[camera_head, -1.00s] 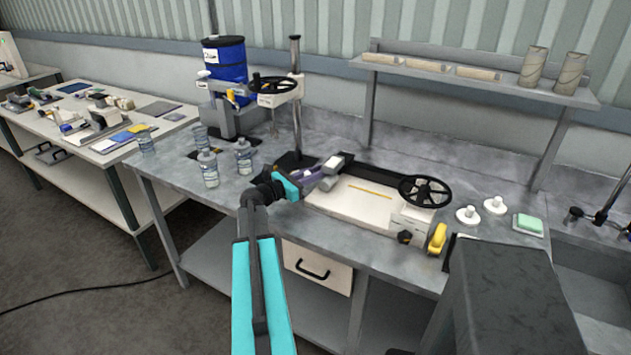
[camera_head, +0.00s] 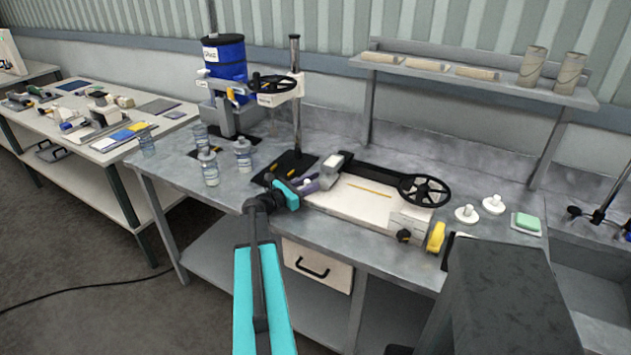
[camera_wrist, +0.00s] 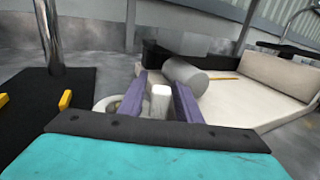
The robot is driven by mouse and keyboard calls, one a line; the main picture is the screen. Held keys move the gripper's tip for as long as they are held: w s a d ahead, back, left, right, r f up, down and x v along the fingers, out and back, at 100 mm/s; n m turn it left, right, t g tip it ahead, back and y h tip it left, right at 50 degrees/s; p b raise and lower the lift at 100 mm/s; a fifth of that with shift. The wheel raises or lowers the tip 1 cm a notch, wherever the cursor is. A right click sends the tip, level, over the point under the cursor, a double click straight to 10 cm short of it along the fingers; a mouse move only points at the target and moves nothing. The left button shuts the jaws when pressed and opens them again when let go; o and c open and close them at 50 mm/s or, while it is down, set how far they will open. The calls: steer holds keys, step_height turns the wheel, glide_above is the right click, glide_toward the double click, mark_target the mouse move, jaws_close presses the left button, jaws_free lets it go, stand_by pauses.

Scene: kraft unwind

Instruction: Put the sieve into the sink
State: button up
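My gripper (camera_head: 312,184) is low over the front of the bench, beside the left end of a cream-coloured machine. In the wrist view its two purple fingers (camera_wrist: 163,98) stand apart, one on each side of a pale upright knob (camera_wrist: 160,101). A pale round rim (camera_wrist: 105,104) shows left of the left finger; I cannot tell whether it joins the knob. Whether this is the sieve is unclear, and no other sieve is plain. The grey sink (camera_head: 592,285) is at the far right, partly hidden by a dark block.
The cream machine (camera_head: 360,205) with a black handwheel (camera_head: 424,190) lies right of my gripper. A press post (camera_head: 295,100) stands behind it. Several bottles (camera_head: 210,168) stand left. Two white knobbed discs (camera_head: 467,214) and a green sponge (camera_head: 528,222) lie near the sink.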

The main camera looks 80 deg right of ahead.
steer(key=shift+r, duration=0.15)
steer(key=b+v, duration=0.3)
steer(key=v, duration=0.9)
steer(key=shift+b, duration=0.3)
stand_by(0.5)
